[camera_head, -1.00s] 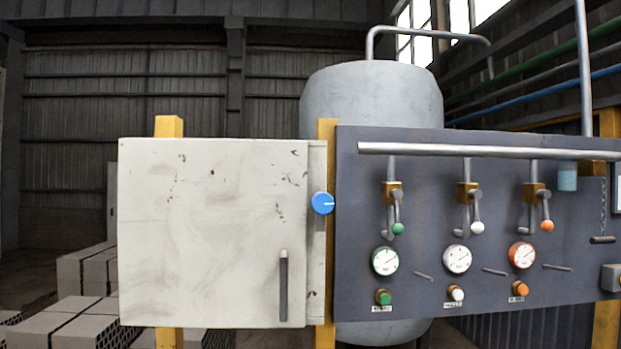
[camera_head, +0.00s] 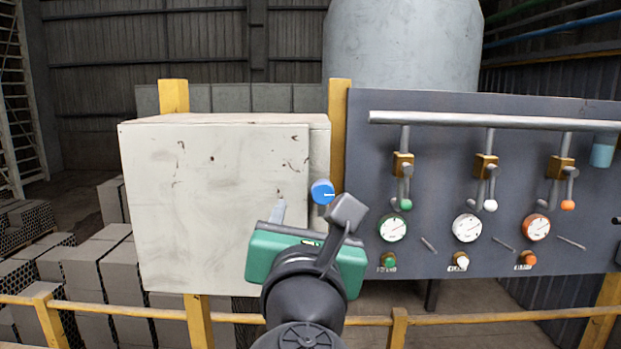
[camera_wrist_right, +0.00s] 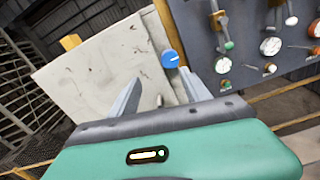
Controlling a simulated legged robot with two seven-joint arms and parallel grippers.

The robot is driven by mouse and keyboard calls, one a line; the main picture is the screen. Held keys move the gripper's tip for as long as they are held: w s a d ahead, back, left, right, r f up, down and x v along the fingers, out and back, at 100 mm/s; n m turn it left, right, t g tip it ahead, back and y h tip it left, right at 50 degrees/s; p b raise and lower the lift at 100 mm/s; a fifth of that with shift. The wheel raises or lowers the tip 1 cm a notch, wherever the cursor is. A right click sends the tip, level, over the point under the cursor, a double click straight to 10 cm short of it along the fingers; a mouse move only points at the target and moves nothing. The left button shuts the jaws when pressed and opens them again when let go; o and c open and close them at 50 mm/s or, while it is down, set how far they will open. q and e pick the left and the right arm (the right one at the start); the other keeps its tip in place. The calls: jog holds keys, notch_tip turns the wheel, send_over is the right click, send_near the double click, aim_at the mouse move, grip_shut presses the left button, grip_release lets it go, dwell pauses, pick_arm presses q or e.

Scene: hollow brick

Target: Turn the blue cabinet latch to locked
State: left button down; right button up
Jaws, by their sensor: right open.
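The blue latch (camera_head: 322,192) is a round knob on the right edge strip of the off-white cabinet (camera_head: 215,220). Its white line is roughly horizontal, reaching toward the right rim. The latch also shows in the right wrist view (camera_wrist_right: 170,59), just beyond my fingertips. My right gripper (camera_head: 312,204), with a green body, is open and empty in front of the cabinet, just below the latch. Its fingers (camera_wrist_right: 161,76) stand apart in the right wrist view, with no visible contact with the latch. The cabinet door handle is mostly hidden behind the gripper. My left gripper is not in view.
A dark valve panel (camera_head: 460,225) stands close on the right, with levers, gauges and coloured knobs. A yellow post (camera_head: 339,100) rises between cabinet and panel. A yellow rail (camera_head: 240,318) crosses low in front. Grey brick stacks (camera_head: 95,270) fill the lower left.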

aim_at(325, 195)
jog(key=w+d+p, duration=0.1)
jog(key=w, duration=0.1)
jog(key=w+d+p, duration=0.1)
jog(key=w, duration=0.1)
jog(key=w+d, duration=0.1)
jog(key=w, duration=0.2)
jog(key=shift+d+r+p, duration=0.15)
jog(key=shift+d+p, duration=0.15)
jog(key=shift+p, duration=0.1)
jog(key=shift+w+d, duration=0.15)
jog(key=shift+w, duration=0.15)
jog(key=shift+w+a, duration=0.15)
jog(key=shift+a, duration=0.7)
jog(key=shift+w+a, duration=0.1)
jog(key=shift+a, duration=0.45)
jog(key=c, duration=0.4)
jog(key=shift+d, duration=0.1)
jog(key=shift+c, duration=1.3)
jog(key=shift+d, duration=0.75)
grip_shut()
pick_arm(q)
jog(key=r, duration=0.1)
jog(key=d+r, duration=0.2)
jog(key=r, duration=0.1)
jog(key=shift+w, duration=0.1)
pick_arm(e)
jog(key=shift+a, duration=0.1)
